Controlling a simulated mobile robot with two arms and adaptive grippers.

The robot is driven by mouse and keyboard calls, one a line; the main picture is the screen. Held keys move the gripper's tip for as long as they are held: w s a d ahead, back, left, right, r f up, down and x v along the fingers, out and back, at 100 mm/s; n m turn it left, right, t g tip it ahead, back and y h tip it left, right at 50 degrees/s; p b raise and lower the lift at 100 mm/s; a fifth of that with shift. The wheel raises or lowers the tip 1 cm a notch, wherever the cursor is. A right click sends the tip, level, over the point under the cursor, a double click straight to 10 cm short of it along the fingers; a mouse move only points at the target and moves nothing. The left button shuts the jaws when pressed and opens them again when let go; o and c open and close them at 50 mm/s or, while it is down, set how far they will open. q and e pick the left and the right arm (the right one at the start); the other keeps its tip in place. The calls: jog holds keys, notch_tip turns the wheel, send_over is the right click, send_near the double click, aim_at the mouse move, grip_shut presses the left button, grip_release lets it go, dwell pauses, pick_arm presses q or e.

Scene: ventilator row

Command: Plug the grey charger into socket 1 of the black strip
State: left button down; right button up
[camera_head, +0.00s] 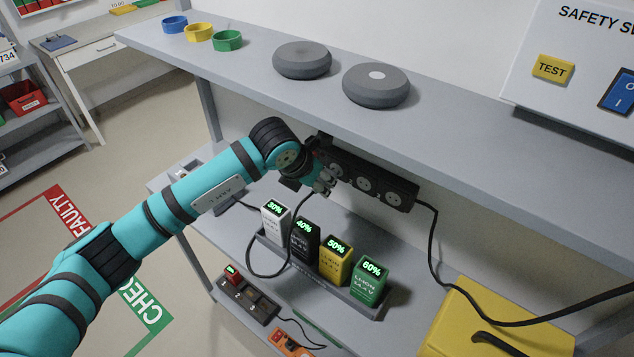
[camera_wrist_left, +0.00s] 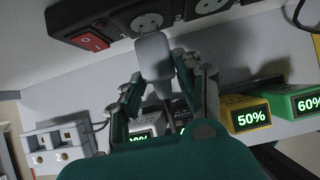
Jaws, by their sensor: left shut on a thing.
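The black strip (camera_head: 405,193) runs along the wall under the upper shelf, and its sockets face out. My left gripper (camera_head: 324,184) is at the strip's left end and hides part of it. In the left wrist view, the gripper (camera_wrist_left: 166,92) is shut on the grey charger (camera_wrist_left: 155,56). The charger's pins point at socket 1 (camera_wrist_left: 147,22) of the black strip, the socket beside the red switch (camera_wrist_left: 92,42). The pin tips are very close to the socket face; I cannot tell whether they touch it. The charger is hidden in the head view. My right gripper is out of view.
A tray (camera_head: 352,303) with white, black, yellow and green batteries stands below the gripper. A dark cable (camera_head: 248,255) loops beside it. A white socket unit (camera_wrist_left: 58,148) is at left in the wrist view. The upper shelf (camera_head: 450,112) overhangs; a yellow case (camera_head: 460,325) sits right.

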pick_arm(q)
jog(key=shift+w+d+b, duration=0.6)
jog(key=shift+w+b, duration=0.05)
jog(key=shift+w, duration=0.15)
jog(key=shift+r, duration=0.25)
dwell(0.8)
jog(key=c, duration=1.2)
grip_release()
jog(key=shift+w, duration=0.1)
jog(key=o, duration=0.4)
jog(key=shift+w+d+f, duration=0.1)
jog(key=shift+d+f, duration=0.1)
jog(key=shift+a, duration=0.1)
jog(key=shift+s+r, duration=0.2)
jog(key=shift+r, duration=0.05)
jog(key=s+a, duration=0.2)
jog(key=s, duration=0.1)
jog(key=s+a, duration=0.5)
jog(key=s, duration=0.2)
jog(key=shift+a+r, duration=0.2)
jog(key=shift+r, duration=0.05)
